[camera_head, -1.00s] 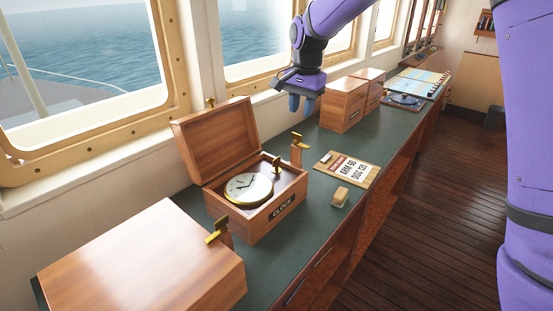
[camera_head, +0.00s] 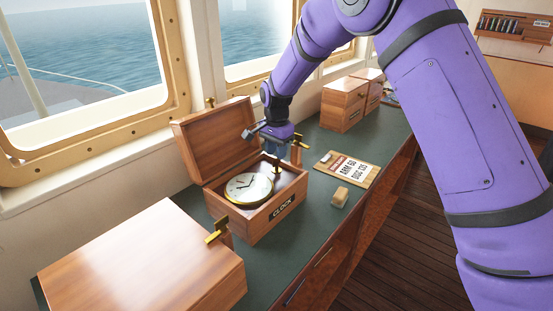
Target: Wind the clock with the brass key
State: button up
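The clock (camera_head: 249,187) has a white dial with a gold rim and lies face up in an open wooden box (camera_head: 262,222) labelled CLOCK, its lid (camera_head: 212,140) tilted back. A small brass key (camera_head: 277,168) stands upright inside the box, by the clock's right edge. My gripper (camera_head: 275,157) points down over the back right of the box, right at the key's top. Its fingers are small and overlap the key and box, so I cannot tell whether they are apart, touching the key or shut on it.
Brass pieces on wooden posts stand at the box's front left (camera_head: 216,232) and back right (camera_head: 298,141). A closed wooden box (camera_head: 145,265) fills the near left. A number board (camera_head: 346,168) and small wooden block (camera_head: 340,197) lie right. More wooden boxes (camera_head: 343,104) stand behind.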

aim_at(277, 164)
jog(key=shift+f, duration=1.6)
grip_shut()
